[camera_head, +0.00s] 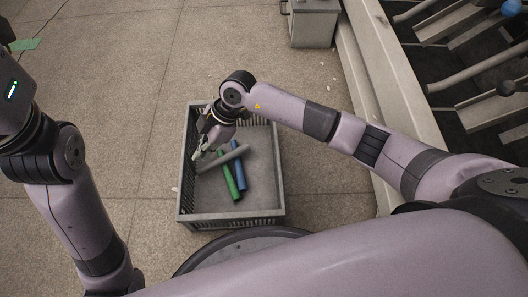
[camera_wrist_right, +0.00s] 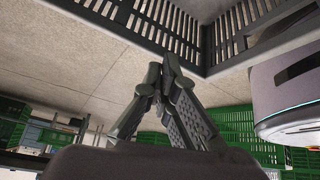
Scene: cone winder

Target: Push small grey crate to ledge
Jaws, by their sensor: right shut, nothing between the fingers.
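The small grey crate (camera_head: 232,219) is slatted and stands on the floor just in front of my base. It holds a green tube (camera_head: 229,176), a blue tube (camera_head: 238,168) and a grey tube (camera_head: 222,160) lying crossed. My right gripper (camera_head: 199,153) points down over the crate's left part, near its left wall; I cannot tell whether it touches anything. In the right wrist view the fingers (camera_wrist_right: 162,72) are together and empty, with the crate's slatted walls (camera_wrist_right: 216,54) beyond them. The pale ledge (camera_head: 362,85) runs along the right side.
A grey bin (camera_head: 314,24) stands at the back, beside the ledge. Machine parts (camera_head: 468,75) lie beyond the ledge. Green crates (camera_wrist_right: 232,121) show in the wrist view. The floor between crate and ledge is clear.

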